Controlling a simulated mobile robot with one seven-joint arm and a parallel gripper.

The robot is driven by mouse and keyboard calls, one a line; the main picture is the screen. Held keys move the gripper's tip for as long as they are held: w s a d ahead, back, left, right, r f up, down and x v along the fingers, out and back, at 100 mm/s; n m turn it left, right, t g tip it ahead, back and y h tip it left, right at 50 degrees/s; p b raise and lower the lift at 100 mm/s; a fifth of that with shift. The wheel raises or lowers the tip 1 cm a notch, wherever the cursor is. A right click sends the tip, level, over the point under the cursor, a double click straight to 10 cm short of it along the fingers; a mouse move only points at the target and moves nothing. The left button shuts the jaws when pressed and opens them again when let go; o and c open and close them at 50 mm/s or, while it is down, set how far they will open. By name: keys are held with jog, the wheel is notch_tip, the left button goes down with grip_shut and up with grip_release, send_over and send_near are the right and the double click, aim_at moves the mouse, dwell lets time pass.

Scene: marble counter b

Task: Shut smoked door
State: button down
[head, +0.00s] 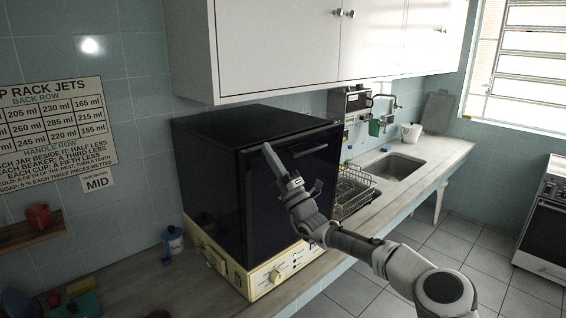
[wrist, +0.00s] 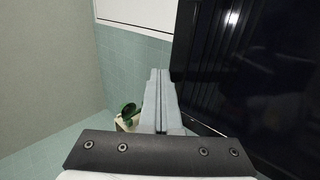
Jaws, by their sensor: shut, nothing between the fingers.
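The smoked door (head: 318,190) is the dark, glossy front of a black box-shaped machine (head: 205,170) on the counter. A bar handle (head: 310,151) runs across its upper part. The door stands close to the machine's front; I cannot tell whether it is fully shut. My gripper (head: 267,150) is shut and empty, in front of the door's upper left part, left of the handle. In the wrist view the shut fingers (wrist: 158,78) point ahead, just left of a dark glossy panel (wrist: 250,70). Whether they touch it is unclear. My arm hides the door's lower right part.
A cream base with a knob (head: 274,276) is under the machine. White cupboards (head: 280,45) hang above. A dish rack (head: 352,190) and sink (head: 395,166) lie to the right. The floor in front of the counter is open.

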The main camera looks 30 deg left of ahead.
jog(key=shift+w+a+r+h, duration=0.1)
jog(key=shift+w+a+h, duration=0.15)
jog(key=shift+a, duration=0.35)
jog(key=shift+w+a+h, duration=0.15)
jog(key=shift+w+a, duration=0.05)
jog(key=shift+a, duration=0.4)
